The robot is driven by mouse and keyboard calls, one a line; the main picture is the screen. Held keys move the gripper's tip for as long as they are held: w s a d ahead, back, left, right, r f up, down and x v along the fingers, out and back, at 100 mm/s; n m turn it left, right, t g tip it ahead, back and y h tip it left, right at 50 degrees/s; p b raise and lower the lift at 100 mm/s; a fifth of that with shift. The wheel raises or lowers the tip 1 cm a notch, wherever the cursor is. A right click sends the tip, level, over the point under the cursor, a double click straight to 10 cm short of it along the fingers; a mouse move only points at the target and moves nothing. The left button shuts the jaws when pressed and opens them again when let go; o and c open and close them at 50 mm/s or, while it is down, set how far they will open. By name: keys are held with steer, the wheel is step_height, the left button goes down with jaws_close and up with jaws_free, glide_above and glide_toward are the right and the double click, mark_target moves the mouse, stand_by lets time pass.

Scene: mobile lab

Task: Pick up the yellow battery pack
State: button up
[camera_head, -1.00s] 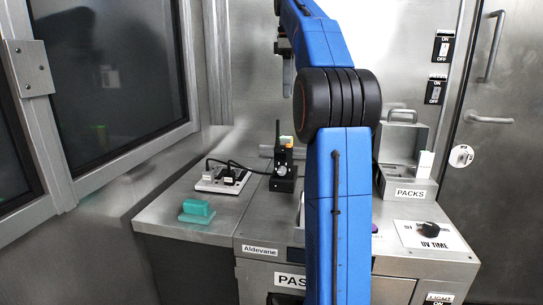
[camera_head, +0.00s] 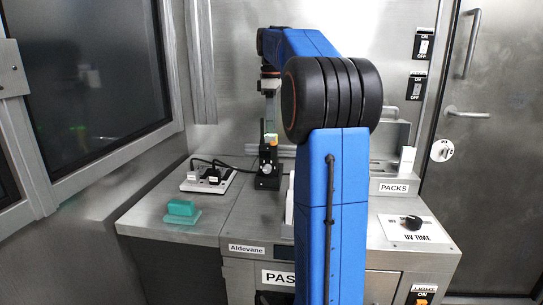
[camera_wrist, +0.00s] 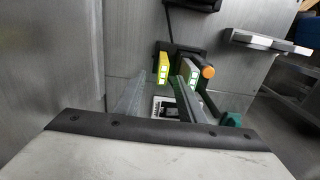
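The yellow battery pack (camera_wrist: 163,68) stands upright in a black holder in the wrist view, left of a green pack (camera_wrist: 193,76) with a white label. In the head view the black holder (camera_head: 268,178) stands on the bench, with small coloured tops showing; I cannot clearly tell the yellow pack there. My gripper (camera_wrist: 160,88) is open and empty, its two grey fingers apart. The yellow pack appears between and beyond the fingertips, and contact is not visible.
An orange knob (camera_wrist: 207,72) sits beside the green pack. A power strip (camera_head: 208,181) with cables and a teal block (camera_head: 182,209) are left of the holder. A steel wall stands behind.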

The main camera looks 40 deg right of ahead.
steer(key=shift+s+a+f, duration=0.1)
steer(key=shift+f, duration=1.2)
steer(key=shift+s+a+f, duration=0.1)
steer(key=shift+f, duration=1.2)
jaws_close()
